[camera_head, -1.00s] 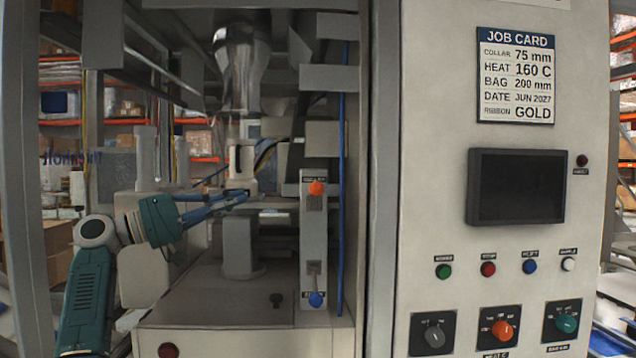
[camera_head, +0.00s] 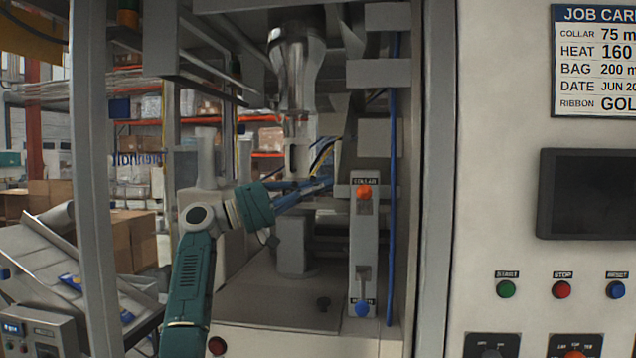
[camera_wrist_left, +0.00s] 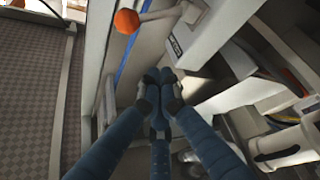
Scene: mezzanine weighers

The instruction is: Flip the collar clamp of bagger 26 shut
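The collar clamp shows as a lever with an orange knob (camera_head: 364,192) under a COLLAR label, at the top of a grey upright plate in the bagger's bay. In the left wrist view the orange knob (camera_wrist_left: 127,21) is at the top, left of and beyond the fingertips. My left gripper (camera_head: 328,184) is just left of the knob in the head view, apart from it. In the wrist view its blue fingers (camera_wrist_left: 159,78) meet at the tips with nothing seen between them. The clamp's jaw is not clearly seen. My right gripper is not in view.
A blue knob (camera_head: 362,309) sits low on the same plate.

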